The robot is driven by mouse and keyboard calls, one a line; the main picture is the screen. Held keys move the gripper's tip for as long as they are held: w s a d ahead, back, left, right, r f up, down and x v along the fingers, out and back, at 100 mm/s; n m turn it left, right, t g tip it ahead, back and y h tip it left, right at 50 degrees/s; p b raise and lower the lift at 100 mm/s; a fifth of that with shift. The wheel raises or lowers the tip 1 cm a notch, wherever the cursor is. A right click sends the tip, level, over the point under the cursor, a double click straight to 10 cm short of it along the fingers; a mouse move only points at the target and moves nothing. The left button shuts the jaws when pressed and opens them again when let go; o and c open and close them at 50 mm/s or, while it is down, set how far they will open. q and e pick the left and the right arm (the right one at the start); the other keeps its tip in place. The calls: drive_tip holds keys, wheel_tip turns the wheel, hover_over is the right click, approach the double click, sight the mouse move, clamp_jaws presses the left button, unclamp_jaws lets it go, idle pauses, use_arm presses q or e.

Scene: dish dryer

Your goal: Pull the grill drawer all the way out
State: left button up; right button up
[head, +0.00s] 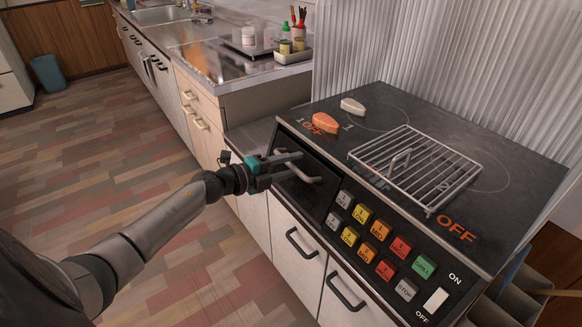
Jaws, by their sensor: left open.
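The grill drawer (322,199) has a dark front at the left end of the stove's control panel. Its front looks about flush with the panel. A pale bar handle (312,181) sticks out from it. My left gripper (294,166) is open and right at the handle, with its fingers pointing right. The fingers overlap the handle in the picture. I cannot tell whether they touch it or straddle it. My right gripper is not in view.
Coloured buttons (380,229) sit right of the drawer. White cupboards with dark handles (301,243) are below. The tiled floor (150,170) at left is clear.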

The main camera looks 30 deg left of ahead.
use_arm(q)
drive_tip(key=shift+c, duration=0.4)
clamp_jaws()
idle(1.1)
